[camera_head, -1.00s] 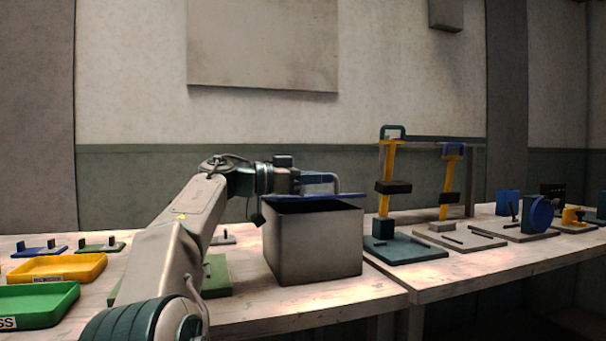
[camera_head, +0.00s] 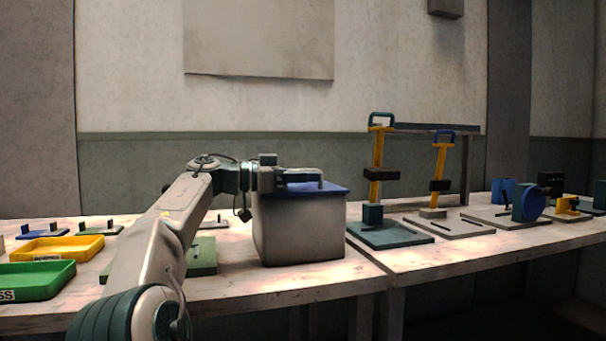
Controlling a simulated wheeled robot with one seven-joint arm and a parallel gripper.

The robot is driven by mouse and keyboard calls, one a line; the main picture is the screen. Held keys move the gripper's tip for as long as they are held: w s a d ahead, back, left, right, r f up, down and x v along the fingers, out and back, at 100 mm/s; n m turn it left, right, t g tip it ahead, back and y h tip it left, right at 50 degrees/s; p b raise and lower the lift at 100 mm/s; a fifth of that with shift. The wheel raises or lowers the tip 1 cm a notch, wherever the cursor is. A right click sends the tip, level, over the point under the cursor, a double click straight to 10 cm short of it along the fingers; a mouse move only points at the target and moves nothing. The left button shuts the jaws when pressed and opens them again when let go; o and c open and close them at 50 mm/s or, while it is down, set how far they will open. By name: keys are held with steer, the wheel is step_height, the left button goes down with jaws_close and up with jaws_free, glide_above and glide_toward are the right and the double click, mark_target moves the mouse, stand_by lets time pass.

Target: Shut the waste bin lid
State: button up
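The waste bin (camera_head: 300,230) is a grey box on the table, in the middle of the head view. Its blue lid (camera_head: 325,190) lies flat over the top, and no dark opening shows at the rim. My gripper (camera_head: 318,180) is just above the lid, reaching in from the left. It looks to be at or very near the lid's surface, but I cannot tell whether it touches. The fingers are seen from the side, so whether they are open or shut does not show. Part of the lid is hidden behind my gripper.
A yellow tray (camera_head: 60,248) and a green tray (camera_head: 35,281) lie at the left. Two yellow presses with blue handles, a teal-based one (camera_head: 376,165) and a grey-based one (camera_head: 439,178), stand right of the bin. Bare tabletop (camera_head: 230,290) shows in front.

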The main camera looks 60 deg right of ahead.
steer(key=shift+w+a+r, duration=0.1)
steer(key=shift+w, duration=0.05)
steer(key=shift+w+a, duration=0.1)
steer(key=shift+w, duration=0.05)
steer(key=p+v, duration=0.2)
steer(key=v, duration=1.1)
steer(key=shift+a, duration=0.15)
